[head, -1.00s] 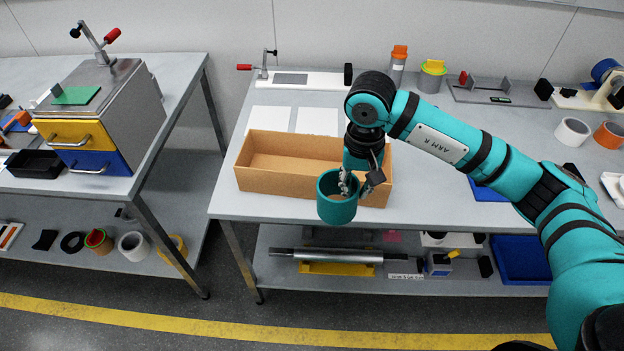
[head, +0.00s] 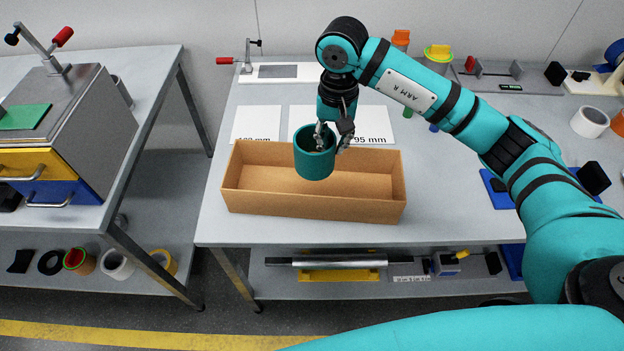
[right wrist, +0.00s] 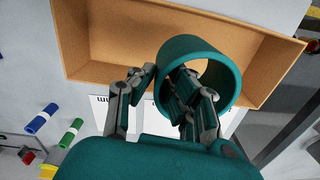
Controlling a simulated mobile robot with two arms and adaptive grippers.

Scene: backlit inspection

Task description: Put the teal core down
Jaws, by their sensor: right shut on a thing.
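The teal core (head: 314,165) is a short, wide hollow cylinder, held roughly upright with its open end up. My right gripper (head: 331,139) is shut on its wall, with one finger inside the opening and one outside. The right wrist view also shows the core (right wrist: 234,80) and the gripper (right wrist: 158,88) on its rim. The core hangs in front of the open cardboard box (head: 310,207) in the head view and looks to be over its inside. The exact height above the box floor is hard to tell. My left gripper is not in view.
The box looks empty and stands near the table's (head: 460,215) front edge. White labelled sheets (head: 257,124) lie behind it, partly hidden. A toggle clamp (head: 246,62) is at the back. A blue tray (head: 500,192) lies right, under my arm. A drawer cabinet (head: 75,125) stands left.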

